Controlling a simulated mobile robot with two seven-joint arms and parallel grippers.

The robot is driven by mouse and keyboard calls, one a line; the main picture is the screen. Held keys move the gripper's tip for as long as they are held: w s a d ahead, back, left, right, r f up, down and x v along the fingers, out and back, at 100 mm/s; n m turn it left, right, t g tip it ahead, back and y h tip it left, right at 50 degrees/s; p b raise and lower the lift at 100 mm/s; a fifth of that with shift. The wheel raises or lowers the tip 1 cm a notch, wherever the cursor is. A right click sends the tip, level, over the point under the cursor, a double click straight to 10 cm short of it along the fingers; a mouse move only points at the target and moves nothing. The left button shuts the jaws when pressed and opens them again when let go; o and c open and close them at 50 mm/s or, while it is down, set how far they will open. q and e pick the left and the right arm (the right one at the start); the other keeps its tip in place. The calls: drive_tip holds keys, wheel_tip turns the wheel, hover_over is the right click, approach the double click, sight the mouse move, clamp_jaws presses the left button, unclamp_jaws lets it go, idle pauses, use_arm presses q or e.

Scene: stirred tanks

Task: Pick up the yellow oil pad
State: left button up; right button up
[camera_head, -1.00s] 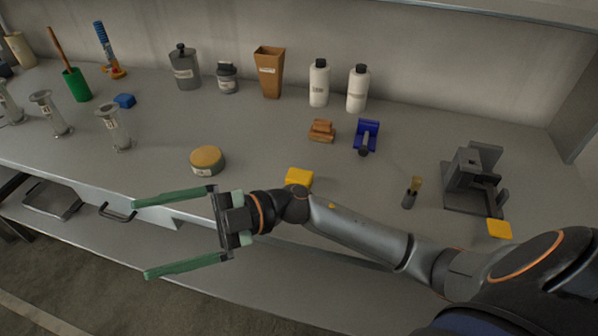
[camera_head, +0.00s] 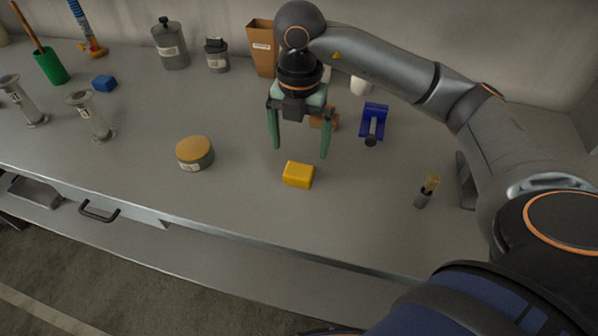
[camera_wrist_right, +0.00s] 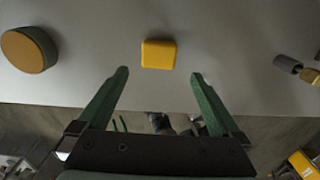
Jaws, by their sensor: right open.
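The yellow oil pad (camera_head: 298,174) is a small yellow block lying on the grey bench near its front edge. It also shows in the right wrist view (camera_wrist_right: 158,54), centred beyond the fingertips. My right gripper (camera_head: 300,152) points down above the bench, its two green fingers apart with nothing between them. In the head view the pad shows just below the fingertips, apart from them. In the right wrist view the open fingers (camera_wrist_right: 158,75) stand to either side of the pad's line. My left gripper is not in view.
A round tin with an orange-yellow top (camera_head: 195,152) stands left of the pad. Behind are a blue holder (camera_head: 373,122) and a brown block, partly hidden by my gripper. The bench around the pad is clear.

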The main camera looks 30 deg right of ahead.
sight(299, 170)
wheel_tip(299, 170, down, 9)
drive_tip(key=shift+w+r+p, duration=0.1)
drive_tip(key=shift+w+p, duration=0.05)
drive_tip(key=shift+p, duration=0.15)
drive_tip(key=shift+c, duration=0.4)
drive_tip(key=c, duration=1.2)
